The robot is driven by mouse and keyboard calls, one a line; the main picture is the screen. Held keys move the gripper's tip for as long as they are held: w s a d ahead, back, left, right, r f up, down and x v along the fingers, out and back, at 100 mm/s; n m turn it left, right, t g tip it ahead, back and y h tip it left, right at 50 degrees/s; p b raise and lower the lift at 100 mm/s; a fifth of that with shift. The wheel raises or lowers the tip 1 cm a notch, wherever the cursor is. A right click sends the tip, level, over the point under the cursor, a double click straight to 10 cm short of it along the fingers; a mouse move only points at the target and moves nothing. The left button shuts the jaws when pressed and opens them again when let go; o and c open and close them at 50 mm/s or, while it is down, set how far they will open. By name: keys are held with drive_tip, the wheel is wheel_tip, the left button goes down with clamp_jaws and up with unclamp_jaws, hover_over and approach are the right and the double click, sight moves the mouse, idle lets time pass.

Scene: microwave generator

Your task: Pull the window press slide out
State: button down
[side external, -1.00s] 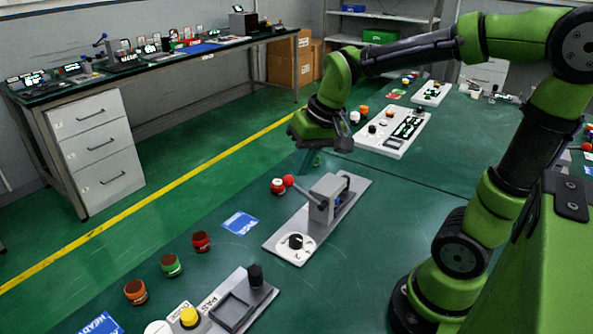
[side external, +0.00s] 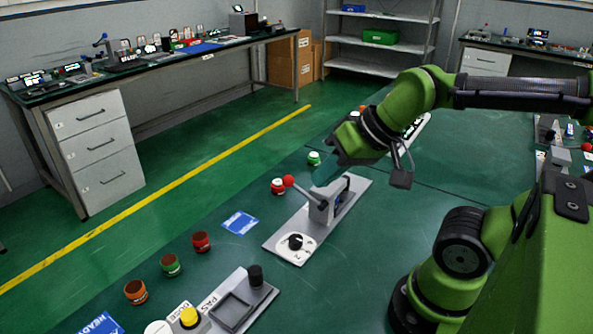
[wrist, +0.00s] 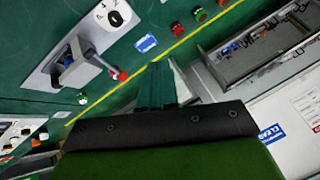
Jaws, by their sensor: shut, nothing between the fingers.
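A grey press (side external: 323,214) with a lever ending in a red ball knob (side external: 288,181) stands on a long grey base plate (side external: 352,197). A black rotary dial (side external: 295,241) sits at the plate's near end. In the wrist view the press (wrist: 76,68), its red knob (wrist: 122,76) and the dial (wrist: 115,18) lie to the left of my fingers. Contact with the press cannot be told.
Red (side external: 201,241), green (side external: 171,264) and orange (side external: 135,291) buttons line the table's left side near a blue label (side external: 240,223). A red button (side external: 278,186) stands close to the lever knob. A panel with a yellow button (side external: 189,316) is at the front.

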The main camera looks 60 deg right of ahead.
idle(0.4)
drive_tip(key=c, duration=1.7)
unclamp_jaws()
drive_tip(key=o, duration=0.7)
drive_tip(key=w+d, duration=0.1)
drive_tip(key=w+d+f+m+g, duration=0.1)
drive_tip(key=w+d+m, duration=0.1)
drive_tip(key=d, duration=0.1)
drive_tip(key=shift+f+h, duration=0.3)
drive_tip(key=shift+o, duration=1)
drive_tip(key=w+d+m+g, duration=0.1)
drive_tip(key=w+d+m, duration=0.1)
drive_tip(key=d, duration=0.4)
drive_tip(key=shift+w+d+f+m+g+h, duration=0.3)
drive_tip(key=shift+w+f+m+g, duration=0.15)
drive_tip(key=shift+w, duration=0.35)
drive_tip(key=w+d+f+m+g, duration=0.1)
drive_tip(key=d+m+g, duration=0.1)
drive_tip(key=d+m, duration=0.5)
drive_tip(key=w+d+f+m+g, duration=0.1)
drive_tip(key=w+d+m+g, duration=0.1)
drive_tip(key=d, duration=0.9)
drive_tip(key=shift+h, duration=0.4)
wheel_tip(320, 180, down, 16)
drive_tip(key=shift+s+d+f, duration=0.1)
drive_tip(key=shift+d+f, duration=0.05)
drive_tip(key=shift+f, duration=0.1)
clamp_jaws()
